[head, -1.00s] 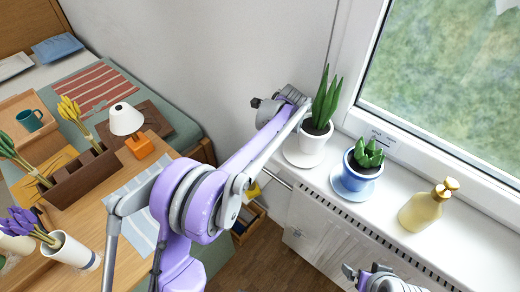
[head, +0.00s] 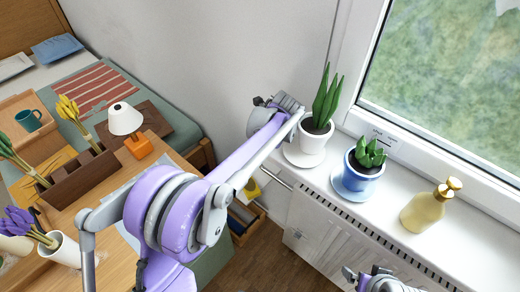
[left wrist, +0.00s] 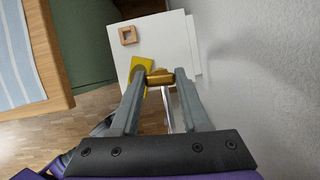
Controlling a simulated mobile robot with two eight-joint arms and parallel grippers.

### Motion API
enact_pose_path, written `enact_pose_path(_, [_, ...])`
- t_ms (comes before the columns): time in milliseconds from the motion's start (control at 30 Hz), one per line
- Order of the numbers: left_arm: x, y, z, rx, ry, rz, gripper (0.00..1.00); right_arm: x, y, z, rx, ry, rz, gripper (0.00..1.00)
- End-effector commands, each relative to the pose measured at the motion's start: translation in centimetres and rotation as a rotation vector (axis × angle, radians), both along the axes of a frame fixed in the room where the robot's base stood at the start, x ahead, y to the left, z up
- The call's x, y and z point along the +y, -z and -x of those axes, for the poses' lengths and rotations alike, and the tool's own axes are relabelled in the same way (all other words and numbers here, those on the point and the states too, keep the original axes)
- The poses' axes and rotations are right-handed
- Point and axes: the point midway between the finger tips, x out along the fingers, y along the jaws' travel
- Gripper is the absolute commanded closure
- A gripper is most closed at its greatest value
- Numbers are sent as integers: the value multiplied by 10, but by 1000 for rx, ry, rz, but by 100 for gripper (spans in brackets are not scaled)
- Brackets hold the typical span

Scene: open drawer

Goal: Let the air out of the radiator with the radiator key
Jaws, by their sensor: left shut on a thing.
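In the left wrist view my left gripper (left wrist: 160,80) is shut on a small brass-coloured piece, which looks like the radiator key (left wrist: 160,75). In the head view my left arm reaches to the wall left of the window, and its fingers are hidden. A white radiator or its cover (head: 318,232), with a slotted top, runs below the window sill. The bleed valve cannot be made out. My right gripper (head: 362,274) is at the bottom edge in front of the radiator; its finger opening is unclear.
An open drawer (head: 243,219) and a yellow thing (head: 251,190) lie below my left arm. On the sill stand a tall plant (head: 326,103), a blue-potted succulent (head: 362,176) and a gold bottle (head: 426,209). A wooden desk (head: 112,205) is at left.

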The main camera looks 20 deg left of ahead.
Motion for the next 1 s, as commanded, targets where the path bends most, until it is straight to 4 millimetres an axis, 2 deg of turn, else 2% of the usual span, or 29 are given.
enact_pose_path(233, [-3, 0, 1, 3, -1, 10, 100, 0, -2, 0, -1, 0, 0, 0])
enact_pose_path(1000, [-1, -42, 0, 1, -4, 4, 100, 0, -29, -3, -9, 0, 0, 0])
